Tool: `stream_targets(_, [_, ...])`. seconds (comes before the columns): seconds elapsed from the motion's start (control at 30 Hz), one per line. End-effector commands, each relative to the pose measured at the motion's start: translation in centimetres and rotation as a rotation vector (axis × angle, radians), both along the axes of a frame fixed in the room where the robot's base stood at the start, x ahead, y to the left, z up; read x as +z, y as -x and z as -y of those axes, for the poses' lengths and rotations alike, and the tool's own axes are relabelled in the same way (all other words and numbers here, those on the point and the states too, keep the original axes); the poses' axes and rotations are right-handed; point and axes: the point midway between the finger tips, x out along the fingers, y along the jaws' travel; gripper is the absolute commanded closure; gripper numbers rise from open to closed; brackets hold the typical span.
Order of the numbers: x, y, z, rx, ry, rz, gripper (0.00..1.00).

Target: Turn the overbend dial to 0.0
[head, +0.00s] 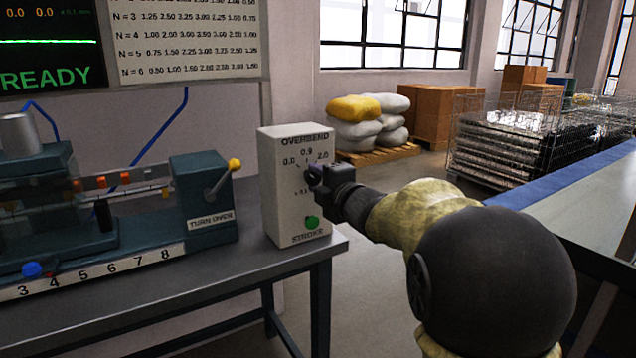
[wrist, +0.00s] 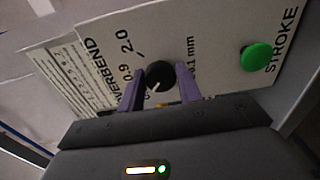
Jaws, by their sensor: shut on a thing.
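The overbend dial (wrist: 159,75) is a round black knob with a white pointer line on the front of a pale control box (head: 283,200). The scale above it reads 0.0, 0.9 and 2.0. In the wrist view the pointer slants toward the lower left of the picture; its exact reading is too small to tell. My gripper (wrist: 158,88) is at the box front with its two purple fingers on either side of the dial, shut on it. In the head view my gripper (head: 315,176) hides most of the dial.
A green STROKE button (head: 312,222) sits below the dial, also in the wrist view (wrist: 256,56). Left of the box is a teal machine with a yellow-tipped TURN OVER lever (head: 234,165). The box stands near the table's (head: 200,275) right edge. A conveyor is at the right.

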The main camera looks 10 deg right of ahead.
Motion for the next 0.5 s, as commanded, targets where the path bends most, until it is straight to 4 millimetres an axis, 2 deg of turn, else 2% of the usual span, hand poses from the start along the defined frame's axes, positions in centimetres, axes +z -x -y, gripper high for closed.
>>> stream_targets(0.17, [-0.14, -0.01, -0.04, 0.001, 0.002, -0.003, 0.88])
stream_targets(0.2, [-0.14, 0.00, -0.05, 0.001, 0.002, -0.003, 0.60])
stream_targets(0.3, [-0.11, 0.00, -0.05, 0.001, 0.001, -0.002, 0.45])
stream_targets(0.5, [-0.05, 0.00, -0.04, 0.001, 0.000, -0.001, 0.45])
